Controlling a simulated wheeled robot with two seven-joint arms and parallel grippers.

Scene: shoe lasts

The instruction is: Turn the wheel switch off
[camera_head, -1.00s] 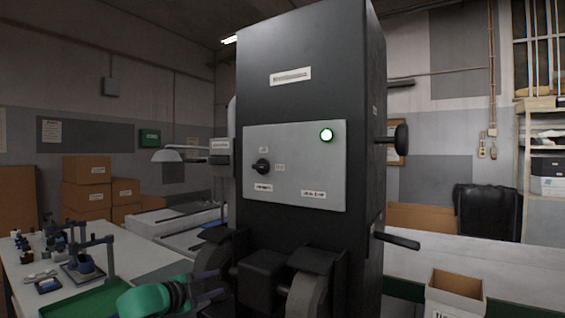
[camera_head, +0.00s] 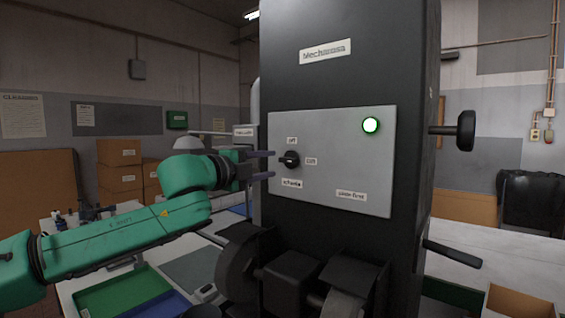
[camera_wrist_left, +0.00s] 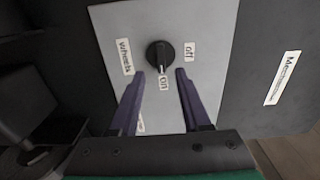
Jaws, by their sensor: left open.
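The wheel switch (camera_head: 291,159) is a small black rotary knob on a light grey panel of the tall black machine. Labels "off" above, "on" to its right and "wheels" below surround it. In the left wrist view the knob (camera_wrist_left: 159,54) shows a pale pointer mark toward the "on" label. My left gripper (camera_head: 272,165) is open in front of the panel, just left of the knob in the head view. In the left wrist view its two purple fingers (camera_wrist_left: 160,73) point at the knob, one on either side; no contact shows. My right gripper is not in view.
A green lamp (camera_head: 371,125) is lit on the panel (camera_head: 335,185). Black grinding wheels and guards jut out below. A knob on a rod (camera_head: 465,131) and a lever (camera_head: 452,254) stick out at right. A table with a green tray (camera_head: 125,292) stands at left.

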